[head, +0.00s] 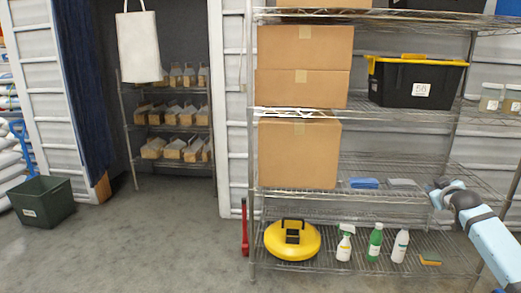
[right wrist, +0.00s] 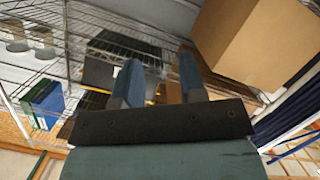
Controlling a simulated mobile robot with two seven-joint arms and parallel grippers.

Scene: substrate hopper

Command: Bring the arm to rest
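My right arm comes in from the right edge of the head view, with pale blue links and dark joints. Its gripper (head: 438,191) is at the right part of the wire shelving, near the middle shelf level; its fingers are too small there to read. In the right wrist view the two blue-grey fingers of the right gripper (right wrist: 160,78) stand apart, and I see nothing held between them. My left arm and gripper are not in view.
Wire shelving (head: 300,205) holds cardboard boxes (head: 298,155), a black bin with yellow trim (head: 415,84), a yellow round object (head: 291,241) and several bottles (head: 375,241). A green crate (head: 42,201) stands at left. The grey floor (head: 150,245) between is clear.

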